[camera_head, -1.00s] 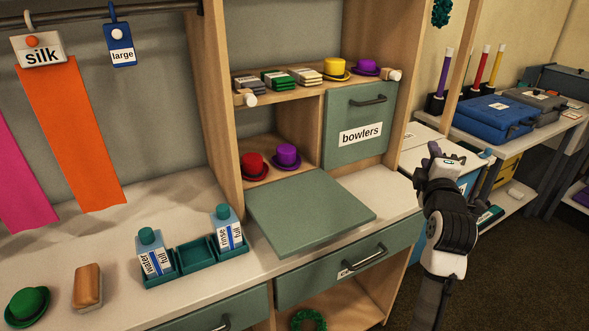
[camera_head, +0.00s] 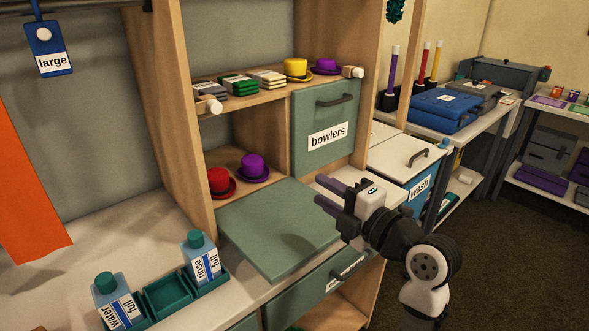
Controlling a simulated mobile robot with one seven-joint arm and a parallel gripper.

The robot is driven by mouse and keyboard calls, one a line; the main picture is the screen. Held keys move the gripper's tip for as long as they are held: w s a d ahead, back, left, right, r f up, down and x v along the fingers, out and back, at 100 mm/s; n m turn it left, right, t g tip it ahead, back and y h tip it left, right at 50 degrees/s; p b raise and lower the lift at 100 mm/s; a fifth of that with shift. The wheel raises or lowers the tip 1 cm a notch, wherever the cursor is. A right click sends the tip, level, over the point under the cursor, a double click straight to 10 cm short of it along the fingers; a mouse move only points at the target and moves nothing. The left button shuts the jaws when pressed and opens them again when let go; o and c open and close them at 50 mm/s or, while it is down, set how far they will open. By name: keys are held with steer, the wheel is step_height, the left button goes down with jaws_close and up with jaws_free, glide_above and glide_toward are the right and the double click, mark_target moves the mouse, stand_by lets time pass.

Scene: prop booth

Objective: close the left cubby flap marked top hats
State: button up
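The left cubby flap (camera_head: 262,235) is a grey-green panel hinged down and open, lying almost flat out over the counter. No label shows on its visible face. Above its rear edge the left cubby stands open, with a red hat (camera_head: 220,181) and a purple hat (camera_head: 253,167) inside. My gripper (camera_head: 323,191) is to the right of the flap, with its two fingers apart, empty and pointing left. It appears above the flap's right side, and I see no contact.
The right cubby's flap marked bowlers (camera_head: 325,125) is upright and shut. A teal tray (camera_head: 167,295) with water and rinse bottles stands left of the flap. A drawer (camera_head: 318,287) is below. A bin marked wash (camera_head: 398,180) is behind my arm.

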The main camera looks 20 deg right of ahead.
steer(key=p+x, duration=0.2)
steer(key=x, duration=0.6)
steer(key=shift+w, duration=0.4)
steer(key=shift+a, duration=0.15)
jaws_close()
steer(key=c, duration=0.6)
jaws_free()
steer(key=shift+c, duration=0.2)
steer(key=o, duration=0.6)
steer(key=shift+o, duration=0.2)
steer(key=b+v, duration=0.4)
steer(key=v, duration=0.9)
steer(key=shift+s, duration=0.4)
